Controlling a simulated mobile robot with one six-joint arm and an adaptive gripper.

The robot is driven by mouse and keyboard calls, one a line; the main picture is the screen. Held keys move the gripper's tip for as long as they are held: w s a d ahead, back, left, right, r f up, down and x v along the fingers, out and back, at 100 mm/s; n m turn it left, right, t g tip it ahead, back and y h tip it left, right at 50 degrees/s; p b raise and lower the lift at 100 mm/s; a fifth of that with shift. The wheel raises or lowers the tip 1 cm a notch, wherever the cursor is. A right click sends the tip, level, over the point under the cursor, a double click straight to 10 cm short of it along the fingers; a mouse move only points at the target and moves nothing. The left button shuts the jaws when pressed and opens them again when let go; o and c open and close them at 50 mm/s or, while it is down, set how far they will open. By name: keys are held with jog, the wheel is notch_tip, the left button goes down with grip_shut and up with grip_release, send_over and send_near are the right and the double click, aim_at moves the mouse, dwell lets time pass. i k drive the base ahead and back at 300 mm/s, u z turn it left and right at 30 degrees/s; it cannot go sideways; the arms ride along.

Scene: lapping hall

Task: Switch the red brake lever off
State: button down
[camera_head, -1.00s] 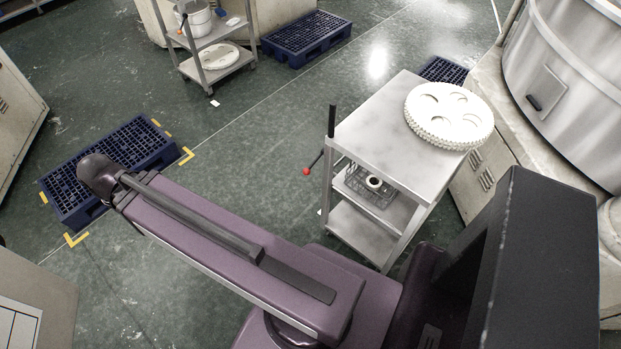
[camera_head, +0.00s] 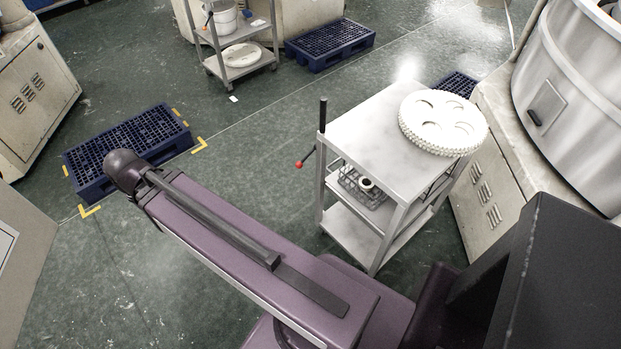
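The red brake lever (camera_head: 300,164) shows as a small red knob on a short dark rod, at the left side of the grey metal cart (camera_head: 355,137). The rod slants down and left from the cart's corner post, near the black upright handle (camera_head: 323,113). The cart stands right of centre. My purple arm reaches across the foreground toward the left, apart from the lever. My gripper cannot be made out in this view.
A white gear-like disc (camera_head: 443,122) lies on the cart top, and a wire basket (camera_head: 362,187) is on a lower shelf. Blue pallets (camera_head: 128,152) and (camera_head: 330,45) lie on the floor. A large machine (camera_head: 575,95) stands right of the cart. Green floor is clear left of the cart.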

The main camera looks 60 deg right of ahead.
aim_at(299, 164)
jog(key=u, duration=0.1)
jog(key=k, duration=1.25)
jog(key=z, duration=1.75)
